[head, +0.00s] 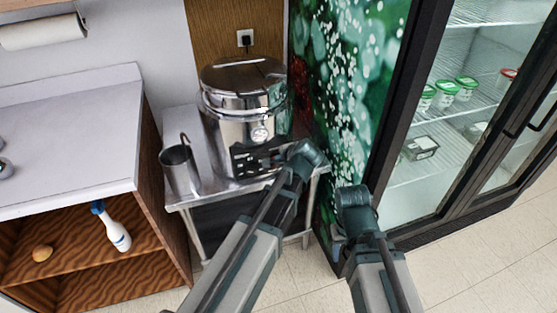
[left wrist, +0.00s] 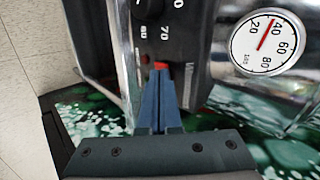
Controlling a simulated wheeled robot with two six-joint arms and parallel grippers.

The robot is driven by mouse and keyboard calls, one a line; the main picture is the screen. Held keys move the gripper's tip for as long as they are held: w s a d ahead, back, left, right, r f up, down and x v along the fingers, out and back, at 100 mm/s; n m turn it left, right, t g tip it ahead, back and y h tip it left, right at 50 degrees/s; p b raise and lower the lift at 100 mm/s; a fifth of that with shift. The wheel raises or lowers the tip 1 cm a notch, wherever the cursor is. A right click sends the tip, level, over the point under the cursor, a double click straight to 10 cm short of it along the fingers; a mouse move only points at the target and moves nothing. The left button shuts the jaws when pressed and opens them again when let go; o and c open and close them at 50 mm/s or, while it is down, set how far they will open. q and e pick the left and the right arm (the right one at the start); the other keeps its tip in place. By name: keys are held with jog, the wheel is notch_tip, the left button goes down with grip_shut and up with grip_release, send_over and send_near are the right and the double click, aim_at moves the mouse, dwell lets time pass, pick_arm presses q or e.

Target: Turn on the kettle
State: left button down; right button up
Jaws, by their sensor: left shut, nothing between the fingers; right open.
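The kettle (head: 236,112) is a large shiny steel pot with a lid, a round dial gauge (head: 260,134) and a black control panel (head: 247,163) low on its front. It stands on a small steel table. In the left wrist view the panel (left wrist: 170,35) has a numbered knob and a small red switch (left wrist: 161,66). My left gripper (left wrist: 163,78) is shut and empty, its fingertips at the red switch; I cannot tell whether they touch it. In the head view the left arm's wrist hides part of the panel's right side. My right gripper (head: 341,250) is open, low and right of the table.
A steel cup (head: 180,170) with a utensil stands left of the kettle on the steel table (head: 205,197). A glass-door fridge (head: 440,130) is at the right.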

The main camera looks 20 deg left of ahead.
pick_arm(q)
jog(key=shift+w+a+m+t+h, duration=0.1)
jog(key=shift+a+m+t+h, duration=0.2)
jog(key=shift+m, duration=0.1)
jog(key=shift+d, duration=0.1)
jog(key=shift+w+d, duration=0.35)
jog(key=shift+d, duration=0.4)
jog(key=shift+s, duration=0.1)
